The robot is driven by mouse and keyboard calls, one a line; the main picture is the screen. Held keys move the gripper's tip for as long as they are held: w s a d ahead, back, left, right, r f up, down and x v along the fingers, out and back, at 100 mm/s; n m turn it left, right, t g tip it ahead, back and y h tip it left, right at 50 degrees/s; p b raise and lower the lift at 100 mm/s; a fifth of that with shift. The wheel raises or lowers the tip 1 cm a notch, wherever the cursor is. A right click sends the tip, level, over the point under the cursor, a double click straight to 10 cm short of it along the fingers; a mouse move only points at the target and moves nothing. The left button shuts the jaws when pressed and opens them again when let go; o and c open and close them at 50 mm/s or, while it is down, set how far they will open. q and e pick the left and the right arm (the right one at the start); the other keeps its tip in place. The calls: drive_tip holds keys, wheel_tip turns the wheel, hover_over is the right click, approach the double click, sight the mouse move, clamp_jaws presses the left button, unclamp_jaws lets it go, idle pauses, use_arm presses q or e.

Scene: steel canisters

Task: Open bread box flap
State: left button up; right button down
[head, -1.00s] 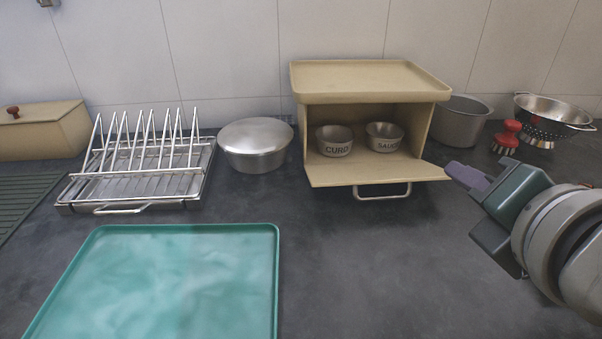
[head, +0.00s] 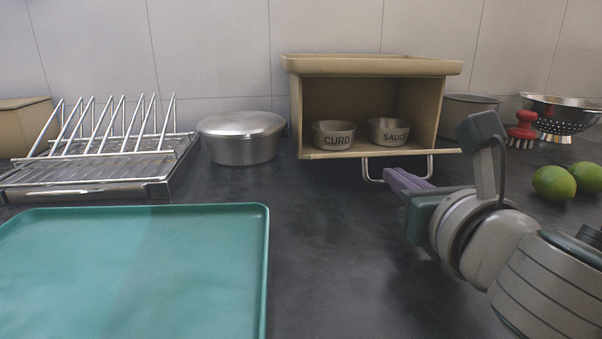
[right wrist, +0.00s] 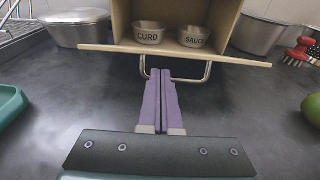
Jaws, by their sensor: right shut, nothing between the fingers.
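The cream bread box (head: 372,66) stands at the back right of the counter, its front open. Its flap (head: 380,154) is down and lies about level, seen nearly edge-on. A steel wire handle (head: 365,169) hangs below the flap's front edge. My right gripper (head: 391,175) is shut and empty, its purple fingers just below the flap by the handle. In the right wrist view the shut fingertips (right wrist: 160,73) overlap the handle (right wrist: 208,72); I cannot tell if they touch it. My left gripper is out of view.
Inside the box stand two steel bowls, CURD (head: 333,134) and SAUCE (head: 388,131). A lidded pot (head: 241,137) and a dish rack (head: 95,170) are left. A teal tray (head: 130,270) lies in front. Limes (head: 554,183), a red brush (head: 523,130) and a colander (head: 560,112) are right.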

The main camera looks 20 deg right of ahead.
sight(386, 195)
drive_tip(key=shift+b+x, duration=0.35)
drive_tip(key=shift+x, duration=1.45)
wheel_tip(386, 195, up, 2)
drive_tip(key=p, duration=0.6)
drive_tip(key=shift+w+g, duration=0.15)
drive_tip(key=shift+g, duration=0.25)
drive_tip(key=shift+d+p, duration=0.1)
drive_tip(key=shift+p, duration=0.2)
